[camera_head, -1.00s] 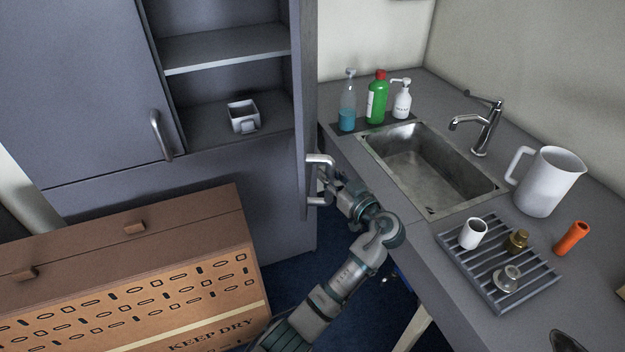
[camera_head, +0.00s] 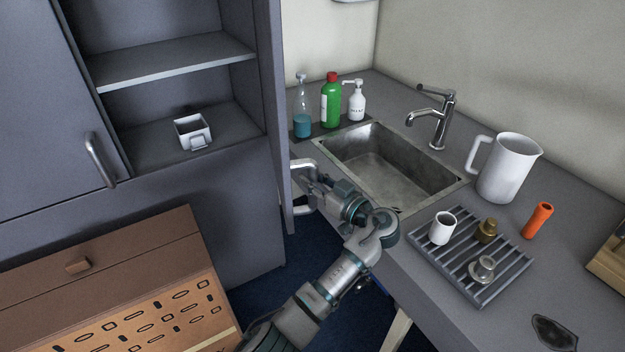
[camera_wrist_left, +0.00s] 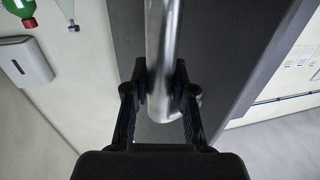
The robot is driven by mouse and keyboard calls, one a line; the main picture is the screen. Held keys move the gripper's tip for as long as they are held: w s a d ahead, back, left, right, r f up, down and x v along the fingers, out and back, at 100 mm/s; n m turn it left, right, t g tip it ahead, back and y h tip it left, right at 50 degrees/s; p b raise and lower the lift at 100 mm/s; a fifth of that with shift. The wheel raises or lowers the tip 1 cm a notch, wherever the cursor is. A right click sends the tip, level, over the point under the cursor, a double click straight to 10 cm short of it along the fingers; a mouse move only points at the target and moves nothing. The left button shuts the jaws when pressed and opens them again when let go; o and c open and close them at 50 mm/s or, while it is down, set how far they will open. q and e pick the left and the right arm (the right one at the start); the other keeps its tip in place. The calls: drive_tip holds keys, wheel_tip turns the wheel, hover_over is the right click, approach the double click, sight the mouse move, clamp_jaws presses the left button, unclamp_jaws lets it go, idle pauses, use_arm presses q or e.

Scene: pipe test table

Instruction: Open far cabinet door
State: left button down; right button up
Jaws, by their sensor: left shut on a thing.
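The far cabinet door (camera_head: 274,90) stands swung open, seen nearly edge-on at the right side of the cabinet in the head view. Its silver bar handle (camera_head: 303,165) is on the side facing the sink. My left gripper (camera_head: 314,188) is shut on this handle, with my arm rising from the bottom of the view. In the left wrist view the two black fingers (camera_wrist_left: 160,84) sit on either side of the handle bar (camera_wrist_left: 162,40), against the dark door panel (camera_wrist_left: 225,50). My right gripper is not in view.
The open cabinet shows shelves (camera_head: 180,62) and a small white box (camera_head: 193,131). The other door (camera_head: 40,110) is closed at left. An orange-brown crate (camera_head: 150,318) stands below. The counter at right holds a sink (camera_head: 385,170), bottles (camera_head: 331,102), a pitcher (camera_head: 508,168) and a rack (camera_head: 450,262).

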use_arm(q)
drive_tip(key=c, duration=0.9)
unclamp_jaws()
drive_tip(key=shift+a, duration=0.1)
drive_tip(key=shift+c, duration=0.2)
drive_tip(key=shift+s, duration=0.1)
drive_tip(key=v, duration=0.6)
drive_tip(key=shift+d+r, duration=0.1)
drive_tip(key=shift+d, duration=0.1)
drive_tip(key=shift+s+d, duration=0.4)
drive_tip(key=shift+s, duration=0.05)
